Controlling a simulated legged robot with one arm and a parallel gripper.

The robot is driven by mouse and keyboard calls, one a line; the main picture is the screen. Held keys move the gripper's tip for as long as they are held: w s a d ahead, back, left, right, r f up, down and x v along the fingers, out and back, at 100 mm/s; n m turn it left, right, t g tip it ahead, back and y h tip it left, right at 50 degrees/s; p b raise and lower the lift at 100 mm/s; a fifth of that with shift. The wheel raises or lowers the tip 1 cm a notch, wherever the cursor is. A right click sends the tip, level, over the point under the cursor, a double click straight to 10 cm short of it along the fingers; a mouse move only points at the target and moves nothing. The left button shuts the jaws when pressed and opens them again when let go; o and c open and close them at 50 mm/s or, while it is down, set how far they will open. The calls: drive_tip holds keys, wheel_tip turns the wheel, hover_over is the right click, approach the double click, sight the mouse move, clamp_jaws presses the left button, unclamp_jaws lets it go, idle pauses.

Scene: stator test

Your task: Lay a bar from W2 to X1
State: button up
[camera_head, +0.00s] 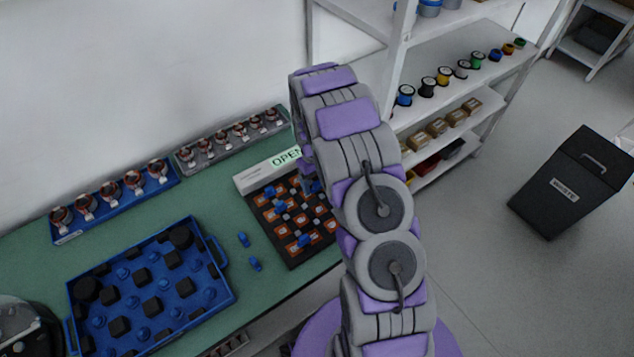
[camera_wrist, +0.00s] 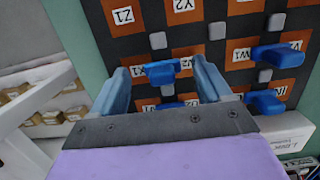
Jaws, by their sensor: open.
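The black board (camera_head: 280,248) with orange labelled tiles lies on the green bench beside my arm. In the wrist view the board (camera_wrist: 205,52) shows tiles marked Z1 (camera_wrist: 123,15), Y2 (camera_wrist: 183,6) and W1 (camera_wrist: 241,54). My gripper (camera_wrist: 163,75) is open over the board, one finger on each side of a blue bar (camera_wrist: 160,72). This bar lies between a tile that seems to read X1 (camera_wrist: 137,74) and a tile whose label, ending in 2 (camera_wrist: 186,64), is partly hidden. I cannot tell whether the fingers touch the bar.
More blue bars (camera_wrist: 278,53) sit on the board to the right. Two loose blue pieces (camera_head: 244,240) (camera_head: 255,263) lie on the bench between the board and a blue tray (camera_head: 225,293). Shelves (camera_head: 440,115) stand to the right.

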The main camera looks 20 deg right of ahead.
wheel_tip(320, 180, up, 16)
drive_tip(key=w+p, duration=0.2)
drive_tip(key=shift+w+a, duration=0.2)
idle(0.9)
drive_tip(key=s+a+r+m, duration=0.1)
drive_tip(key=s+a+r, duration=0.2)
drive_tip(key=s+r, duration=0.4)
drive_tip(key=s+a+r, duration=0.3)
drive_tip(key=s+r, duration=0.2)
drive_tip(key=s, duration=0.3)
drive_tip(key=s+a+r, duration=0.1)
drive_tip(key=s+a, duration=0.1)
drive_tip(key=s, duration=1)
drive_tip(key=s+a+r+m, duration=0.1)
drive_tip(key=s+a+r, duration=0.1)
drive_tip(key=s, duration=1)
drive_tip(key=shift+s+a, duration=0.25)
drive_tip(key=shift+a, duration=0.2)
